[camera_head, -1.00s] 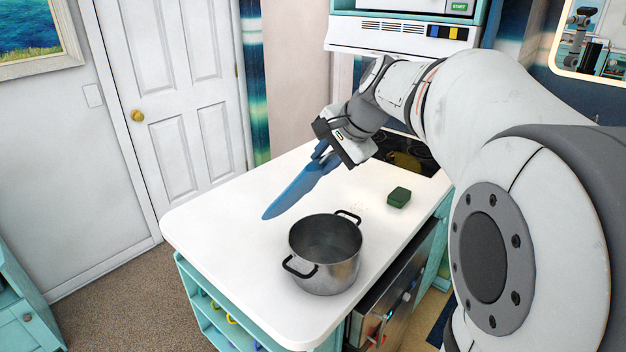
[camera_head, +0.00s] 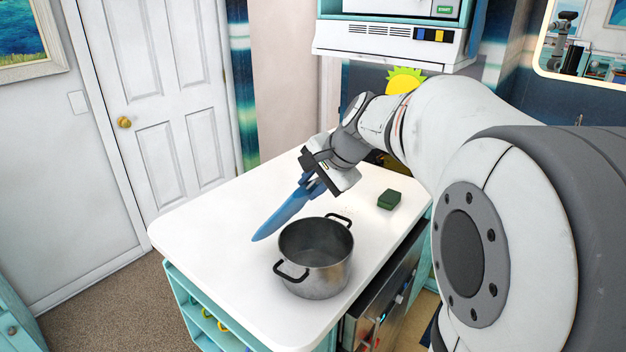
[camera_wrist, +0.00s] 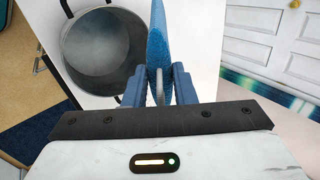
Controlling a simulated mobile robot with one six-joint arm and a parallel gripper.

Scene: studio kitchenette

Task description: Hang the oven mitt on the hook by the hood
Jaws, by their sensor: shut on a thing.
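The blue oven mitt (camera_head: 285,213) is in my gripper (camera_head: 312,183), which is shut on it. In the head view the mitt slants down to the left over the white counter, behind and left of the pot. In the wrist view the mitt (camera_wrist: 158,45) stands edge-on between the two blue fingers of my gripper (camera_wrist: 159,88). The white hood (camera_head: 390,42) is at the top, beyond my arm. I cannot make out the hook; a yellow sun-shaped piece (camera_head: 404,80) shows below the hood, partly hidden by my arm.
A steel pot (camera_head: 317,262) with dark handles stands on the white counter (camera_head: 215,225), close to the mitt; it fills the upper left of the wrist view (camera_wrist: 100,50). A green sponge (camera_head: 389,199) lies right of the pot. The counter's left part is clear.

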